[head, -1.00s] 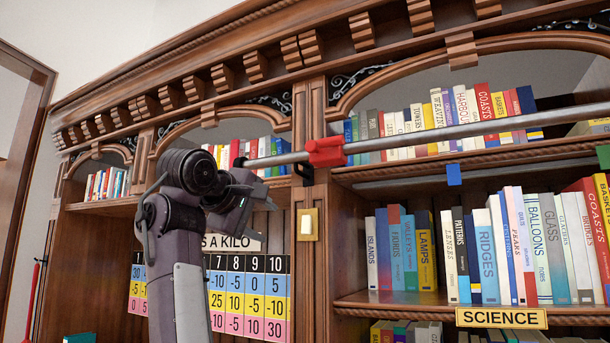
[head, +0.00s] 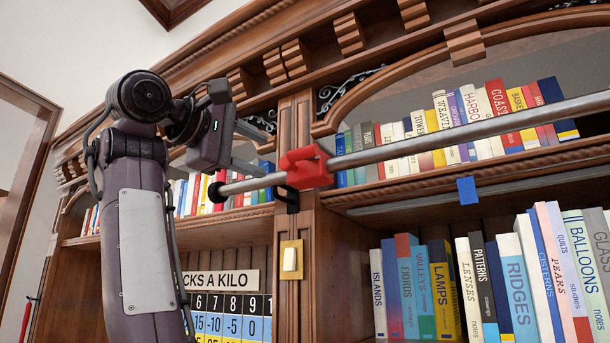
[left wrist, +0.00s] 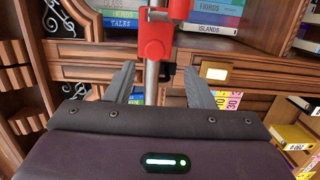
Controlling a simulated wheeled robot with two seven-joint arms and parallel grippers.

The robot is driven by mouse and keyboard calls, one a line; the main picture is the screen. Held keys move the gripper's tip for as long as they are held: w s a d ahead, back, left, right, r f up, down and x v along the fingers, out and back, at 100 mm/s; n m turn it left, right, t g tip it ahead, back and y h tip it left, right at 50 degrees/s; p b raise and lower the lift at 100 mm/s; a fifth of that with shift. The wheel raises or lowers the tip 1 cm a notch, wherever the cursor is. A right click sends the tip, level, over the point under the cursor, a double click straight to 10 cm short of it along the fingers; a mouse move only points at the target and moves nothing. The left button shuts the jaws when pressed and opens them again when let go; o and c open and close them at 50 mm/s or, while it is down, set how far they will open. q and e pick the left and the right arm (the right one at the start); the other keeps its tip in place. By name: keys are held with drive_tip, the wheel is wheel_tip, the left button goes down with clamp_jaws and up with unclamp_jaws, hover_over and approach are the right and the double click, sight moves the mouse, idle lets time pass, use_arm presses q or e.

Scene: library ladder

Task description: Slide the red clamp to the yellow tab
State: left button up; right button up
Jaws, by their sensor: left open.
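The red clamp (head: 305,168) sits around the grey metal rail (head: 430,144), close to the rail's left end. It also shows in the left wrist view (left wrist: 155,36), just beyond my fingertips. My left gripper (head: 268,152) is open and empty, to the left of the clamp. In the left wrist view its two fingers (left wrist: 158,78) stand on either side of the rail, apart from the clamp. I cannot make out a yellow tab on the rail or shelf edge. My right gripper is not in view.
A blue tab (head: 467,190) hangs at the shelf edge below the rail. A black bracket (head: 287,198) is under the rail near the clamp. Books (head: 470,120) stand behind the rail. A switch (head: 291,260) is on the wooden post.

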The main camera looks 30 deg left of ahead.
sight(284, 162)
use_arm(q)
drive_tip(key=w+r+p, duration=0.1)
drive_tip(key=p, duration=0.2)
drive_tip(key=shift+w+d+r, duration=0.1)
drive_tip(key=shift+w, duration=0.3)
drive_tip(key=shift+w+d+p, duration=0.2)
drive_tip(key=shift+w+p, duration=0.45)
drive_tip(key=shift+w, duration=0.55)
drive_tip(key=shift+w+d+f, duration=0.1)
drive_tip(key=shift+w+f, duration=0.1)
drive_tip(key=shift+w, duration=0.35)
drive_tip(key=shift+w+d+f, duration=0.1)
drive_tip(key=shift+w+f, duration=0.05)
drive_tip(key=shift+w, duration=0.4)
drive_tip(key=shift+s, duration=0.3)
drive_tip(key=shift+c, duration=1)
clamp_jaws()
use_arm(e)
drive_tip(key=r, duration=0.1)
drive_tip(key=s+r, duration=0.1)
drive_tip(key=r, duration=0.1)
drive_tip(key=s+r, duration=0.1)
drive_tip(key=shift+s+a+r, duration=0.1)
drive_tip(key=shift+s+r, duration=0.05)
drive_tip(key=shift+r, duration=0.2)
